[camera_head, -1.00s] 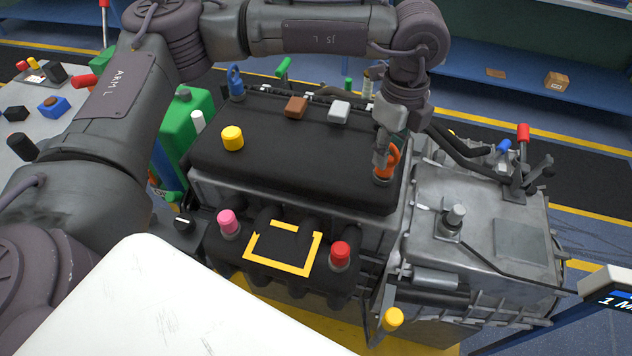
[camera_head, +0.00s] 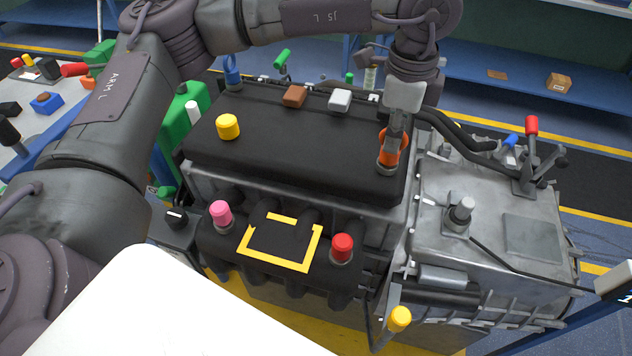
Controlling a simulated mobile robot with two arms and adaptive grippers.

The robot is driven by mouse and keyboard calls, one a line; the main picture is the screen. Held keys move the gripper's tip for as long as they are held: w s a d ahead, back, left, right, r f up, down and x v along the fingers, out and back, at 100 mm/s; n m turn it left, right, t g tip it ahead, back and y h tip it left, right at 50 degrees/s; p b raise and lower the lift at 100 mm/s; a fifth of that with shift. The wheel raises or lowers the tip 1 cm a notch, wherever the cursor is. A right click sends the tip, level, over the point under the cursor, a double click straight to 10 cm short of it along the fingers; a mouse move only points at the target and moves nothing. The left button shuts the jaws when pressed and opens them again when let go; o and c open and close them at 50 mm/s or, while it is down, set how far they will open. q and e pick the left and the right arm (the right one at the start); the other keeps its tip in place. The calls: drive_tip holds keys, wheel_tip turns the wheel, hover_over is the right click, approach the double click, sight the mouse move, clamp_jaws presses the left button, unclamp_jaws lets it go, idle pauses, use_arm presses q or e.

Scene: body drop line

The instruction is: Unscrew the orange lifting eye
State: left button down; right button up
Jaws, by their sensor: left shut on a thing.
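The orange lifting eye (camera_head: 402,152) stands upright on a round metal base at the right end of the black engine cover (camera_head: 290,150). My left gripper (camera_head: 391,143) points down onto it from above and is shut on it. The fingers hide part of the ring. Whether the eye's thread is still seated cannot be told, but its base appears to rest at the cover. My right gripper is not in view.
On the cover are a yellow cap (camera_head: 228,127), a brown block (camera_head: 294,96), a white block (camera_head: 340,100) and a blue eye (camera_head: 233,74). Pink (camera_head: 221,213) and red (camera_head: 342,247) caps stand in front. The grey gearbox (camera_head: 490,225), with levers, lies right.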

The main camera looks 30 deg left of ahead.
use_arm(q)
drive_tip(key=c, duration=1.2)
unclamp_jaws()
drive_tip(key=shift+s+f, duration=0.2)
drive_tip(key=shift+f, duration=0.1)
drive_tip(key=shift+o, duration=0.2)
drive_tip(key=shift+w+r, duration=0.1)
drive_tip(key=shift+w, duration=0.1)
drive_tip(key=shift+r, duration=0.5)
wheel_tip(320, 180, up, 11)
drive_tip(key=shift+r, duration=0.1)
